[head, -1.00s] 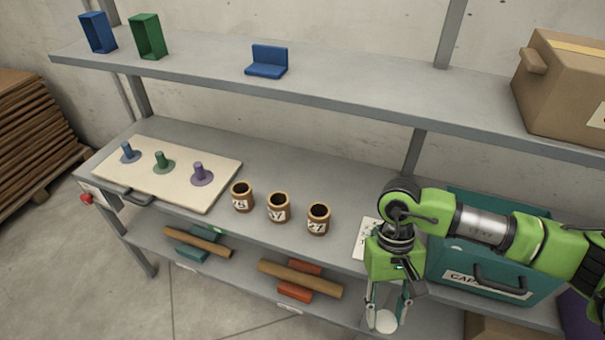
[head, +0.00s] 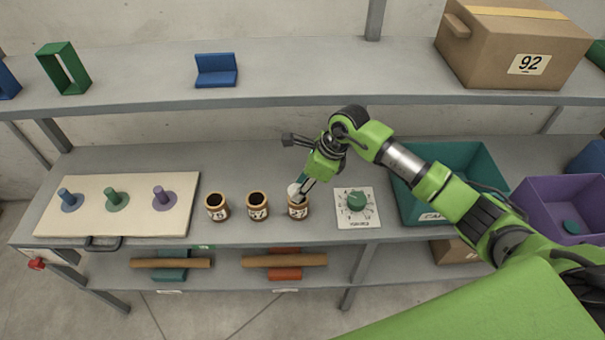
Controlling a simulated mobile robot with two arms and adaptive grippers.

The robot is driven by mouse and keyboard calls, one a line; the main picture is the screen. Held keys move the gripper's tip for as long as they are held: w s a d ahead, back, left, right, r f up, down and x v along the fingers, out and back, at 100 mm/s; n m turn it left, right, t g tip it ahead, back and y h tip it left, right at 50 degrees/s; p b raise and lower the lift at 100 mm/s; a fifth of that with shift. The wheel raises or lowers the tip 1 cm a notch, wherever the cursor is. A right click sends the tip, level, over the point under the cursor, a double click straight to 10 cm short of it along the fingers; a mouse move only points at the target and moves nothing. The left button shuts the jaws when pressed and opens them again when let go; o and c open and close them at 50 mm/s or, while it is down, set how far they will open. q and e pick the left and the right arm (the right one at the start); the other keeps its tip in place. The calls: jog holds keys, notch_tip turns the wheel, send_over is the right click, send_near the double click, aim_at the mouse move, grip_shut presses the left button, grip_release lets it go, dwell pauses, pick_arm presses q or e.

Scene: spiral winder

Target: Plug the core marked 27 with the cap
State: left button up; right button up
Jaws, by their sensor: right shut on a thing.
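Three brown cores stand in a row on the middle shelf: a left core (head: 217,208), a middle core (head: 257,206) and the right core (head: 298,211). The right core's label read 27 in the earlier view and is too small to read surely now. My right gripper (head: 302,190) is shut on the white cap (head: 293,189), which is tilted at the mouth of the right core. The cap and fingers hide most of that mouth; I cannot tell whether the cap touches the rim. My left gripper is not in view.
A dial plate (head: 367,219) lies right of the cores, then a teal bin (head: 487,158) and a purple bin (head: 535,190). A cream board (head: 90,220) with three pegs lies at left. The upper shelf (head: 300,72) overhangs behind.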

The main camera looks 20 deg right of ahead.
jog(key=shift+w+d+r+m+t, duration=0.1)
jog(key=shift+w+d+m+t, duration=0.15)
jog(key=shift+w+m, duration=0.6)
jog(key=shift+d+m+h, duration=0.1)
jog(key=shift+m+h, duration=0.15)
jog(key=shift+h, duration=0.05)
jog(key=shift+f+b, duration=0.8)
jog(key=shift+f, duration=1)
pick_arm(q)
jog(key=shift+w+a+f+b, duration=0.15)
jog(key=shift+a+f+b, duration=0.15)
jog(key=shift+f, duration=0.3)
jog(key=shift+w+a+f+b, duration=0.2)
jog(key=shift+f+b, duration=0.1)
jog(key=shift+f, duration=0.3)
pick_arm(e)
jog(key=shift+f, duration=0.55)
jog(key=o, duration=0.8)
